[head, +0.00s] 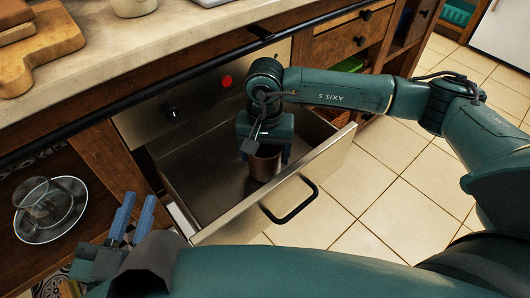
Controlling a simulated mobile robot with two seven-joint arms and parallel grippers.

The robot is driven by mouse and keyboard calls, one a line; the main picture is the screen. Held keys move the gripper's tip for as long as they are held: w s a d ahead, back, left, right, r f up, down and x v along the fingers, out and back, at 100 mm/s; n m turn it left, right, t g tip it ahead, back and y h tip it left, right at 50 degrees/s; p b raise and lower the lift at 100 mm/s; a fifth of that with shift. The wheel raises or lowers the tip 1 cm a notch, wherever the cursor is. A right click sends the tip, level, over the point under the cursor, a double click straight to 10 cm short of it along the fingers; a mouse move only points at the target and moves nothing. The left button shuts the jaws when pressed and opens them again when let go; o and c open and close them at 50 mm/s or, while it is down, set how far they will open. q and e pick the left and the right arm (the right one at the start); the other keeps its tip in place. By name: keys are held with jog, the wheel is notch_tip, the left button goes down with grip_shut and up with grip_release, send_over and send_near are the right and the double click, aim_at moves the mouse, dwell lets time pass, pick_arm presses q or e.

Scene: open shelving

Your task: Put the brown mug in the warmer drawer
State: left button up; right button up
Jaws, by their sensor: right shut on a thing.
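The brown mug (264,167) is upright inside the warmer drawer, low over or on its floor; I cannot tell whether it touches. My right gripper (265,152) reaches down into the drawer from above and is shut on the mug, covering its upper part. The warmer drawer (323,172) is steel, pulled open, with a black bar handle (290,204) on its front. My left gripper (134,212) is at the lower left, outside the drawer, with its two blue fingers apart and nothing between them.
A glass cup (44,198) on a glass saucer (68,226) stands on the open shelf at left. The counter (210,35) above holds cutting boards (45,52) and a white vessel (133,6). Tiled floor (395,215) is clear at right. The drawer floor around the mug looks empty.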

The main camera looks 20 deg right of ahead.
jog(key=shift+f, duration=0.15)
jog(key=o, duration=1.2)
pick_arm(q)
jog(key=shift+r, duration=0.1)
pick_arm(e)
jog(key=shift+r, duration=0.4)
pick_arm(q)
jog(key=shift+s+a+f+p, duration=0.15)
jog(key=shift+a+f+p, duration=0.1)
jog(key=shift+p, duration=0.85)
pick_arm(e)
notch_tip(320, 180, up, 7)
jog(key=shift+r, duration=0.1)
